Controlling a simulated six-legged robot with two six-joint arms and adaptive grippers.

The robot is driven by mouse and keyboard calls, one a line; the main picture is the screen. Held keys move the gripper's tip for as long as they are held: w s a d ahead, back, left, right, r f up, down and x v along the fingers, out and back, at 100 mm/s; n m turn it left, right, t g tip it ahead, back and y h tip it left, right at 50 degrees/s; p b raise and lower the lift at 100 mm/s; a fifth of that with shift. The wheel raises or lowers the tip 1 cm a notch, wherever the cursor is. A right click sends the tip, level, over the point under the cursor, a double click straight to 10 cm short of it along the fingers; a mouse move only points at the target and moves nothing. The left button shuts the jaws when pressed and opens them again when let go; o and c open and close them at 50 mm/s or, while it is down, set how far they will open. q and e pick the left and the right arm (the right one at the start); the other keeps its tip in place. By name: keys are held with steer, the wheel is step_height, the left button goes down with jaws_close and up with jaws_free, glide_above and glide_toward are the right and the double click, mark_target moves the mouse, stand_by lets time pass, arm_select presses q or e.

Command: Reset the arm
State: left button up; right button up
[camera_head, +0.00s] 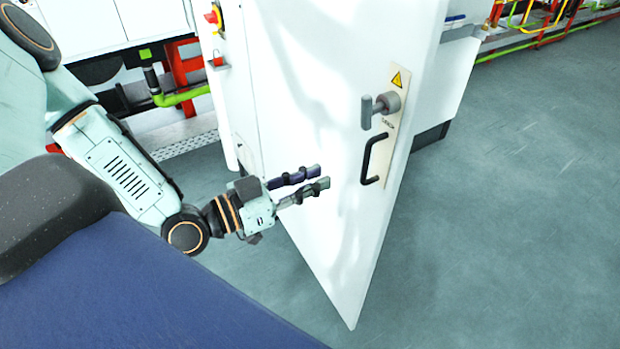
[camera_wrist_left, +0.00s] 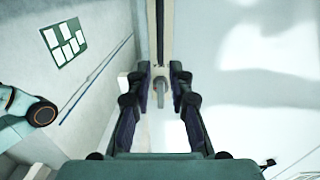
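My left arm (camera_head: 120,172) comes in from the left in the head view. Its left gripper (camera_head: 322,177) is held in front of the white door (camera_head: 300,110), pointing toward the door's handle side. The two dark fingers are apart with nothing between them. In the left wrist view the left gripper (camera_wrist_left: 161,72) also shows open, with a grey knob (camera_wrist_left: 160,88) seen beyond the gap. My right gripper is not in view.
The door stands swung out, with a grey turning handle (camera_head: 380,108), a black pull handle (camera_head: 376,158) and a yellow warning sign (camera_head: 399,79). Grey floor (camera_head: 500,220) is clear to the right. Green and red pipes (camera_head: 186,97) are behind at left.

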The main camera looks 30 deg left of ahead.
arm_select(q)
steer(key=shift+w, duration=0.1)
stand_by(0.4)
steer(key=s+f+n+g+y+b, duration=0.2)
steer(key=s+f+n+g+b, duration=0.15)
steer(key=f, duration=0.65)
steer(key=s+f+n+g+y+b, duration=0.2)
steer(key=f+n+g+y, duration=0.15)
steer(key=f, duration=0.65)
steer(key=s+f+g+y+b, duration=0.3)
steer(key=s+f+g+b, duration=0.5)
steer(key=s+f+b, duration=0.5)
steer(key=s+f, duration=0.4)
steer(key=f, duration=0.5)
steer(key=shift+s+d+f+m+g+b, duration=0.2)
steer(key=shift+s+d+m+g+b, duration=0.1)
steer(key=shift+s+d+m+b, duration=0.1)
steer(key=shift+y, duration=0.25)
